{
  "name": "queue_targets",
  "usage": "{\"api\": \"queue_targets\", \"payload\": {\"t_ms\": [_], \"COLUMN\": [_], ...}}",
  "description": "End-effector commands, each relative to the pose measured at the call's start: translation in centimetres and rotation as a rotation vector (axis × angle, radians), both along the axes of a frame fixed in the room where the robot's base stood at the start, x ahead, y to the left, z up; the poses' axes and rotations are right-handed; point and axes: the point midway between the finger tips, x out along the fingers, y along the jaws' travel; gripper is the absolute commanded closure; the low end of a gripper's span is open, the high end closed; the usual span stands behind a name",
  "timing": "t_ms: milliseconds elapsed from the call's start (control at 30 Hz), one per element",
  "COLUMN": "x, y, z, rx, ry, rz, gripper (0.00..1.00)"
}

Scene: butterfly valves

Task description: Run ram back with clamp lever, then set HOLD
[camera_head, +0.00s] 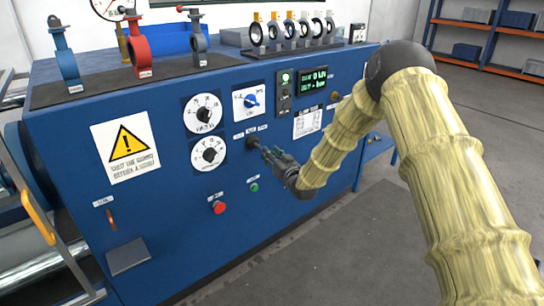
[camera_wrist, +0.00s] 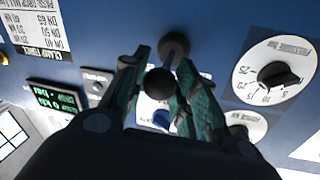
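The lever with a black ball knob (camera_wrist: 160,82) stands out from the blue bench panel on a round pivot (camera_wrist: 174,48). In the head view its pivot (camera_head: 252,142) shows just left of my gripper (camera_head: 270,152). In the wrist view my gripper (camera_wrist: 163,62) has one finger on each side of the knob, with a thin gap at the left finger; contact at the right finger is unclear. A blue selector knob (camera_head: 251,101) sits on a white plate above the lever; its marks are too small to read. It shows partly between the fingers in the wrist view (camera_wrist: 163,118).
Two white dials (camera_head: 203,113) (camera_head: 208,153) sit left of the lever. A red button (camera_head: 219,207) and green button (camera_head: 254,187) lie below. A lit green display (camera_head: 314,80) is upper right. Valves, including a red one (camera_head: 138,48), stand on top of the bench. Floor in front is clear.

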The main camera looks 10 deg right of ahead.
Motion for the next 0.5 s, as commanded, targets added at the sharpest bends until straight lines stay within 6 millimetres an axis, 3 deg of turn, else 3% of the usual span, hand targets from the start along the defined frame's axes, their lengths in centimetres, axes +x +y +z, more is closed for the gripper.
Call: {"api": "queue_targets", "payload": {"t_ms": [100,500], "x": [0.0,-0.52], "y": [-0.02,-0.27], "z": [0.01,-0.06], "rx": [0.0,0.0], "ry": [0.0,0.001], "rz": [-0.001,-0.002], "gripper": [0.5,0.5]}}
